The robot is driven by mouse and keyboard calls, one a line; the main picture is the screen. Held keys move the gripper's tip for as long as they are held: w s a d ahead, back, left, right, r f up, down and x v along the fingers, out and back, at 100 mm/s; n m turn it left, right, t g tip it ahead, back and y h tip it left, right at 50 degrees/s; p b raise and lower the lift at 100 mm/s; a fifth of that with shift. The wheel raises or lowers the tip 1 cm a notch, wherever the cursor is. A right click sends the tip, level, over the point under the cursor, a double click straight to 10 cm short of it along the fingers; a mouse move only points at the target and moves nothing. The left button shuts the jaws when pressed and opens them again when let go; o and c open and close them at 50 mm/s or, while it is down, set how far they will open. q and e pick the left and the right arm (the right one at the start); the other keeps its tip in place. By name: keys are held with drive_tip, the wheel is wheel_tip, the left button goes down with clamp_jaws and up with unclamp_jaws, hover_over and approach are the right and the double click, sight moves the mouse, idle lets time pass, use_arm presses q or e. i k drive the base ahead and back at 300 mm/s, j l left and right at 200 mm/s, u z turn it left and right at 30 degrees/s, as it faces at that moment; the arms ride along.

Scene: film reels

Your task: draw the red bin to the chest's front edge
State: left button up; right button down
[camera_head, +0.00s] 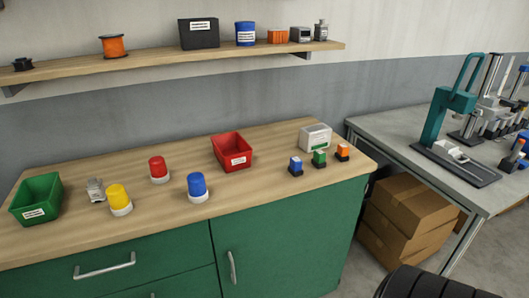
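The red bin (232,152) stands upright on the wooden top of the green chest (285,245), toward the back and right of the middle. Its open top faces up and a white label shows on its front. Bare wood lies between it and the chest's front edge (262,205). Neither of my grippers shows in the head view, and nothing touches the bin.
A blue beacon (197,187) and a red beacon (158,169) stand left of the bin. A white box (315,137) and several small buttons stand right of it. A green bin (37,199) is at the far left. A shelf (150,57) hangs above.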

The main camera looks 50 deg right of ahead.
sight(234, 153)
drive_tip(key=z, duration=1.2)
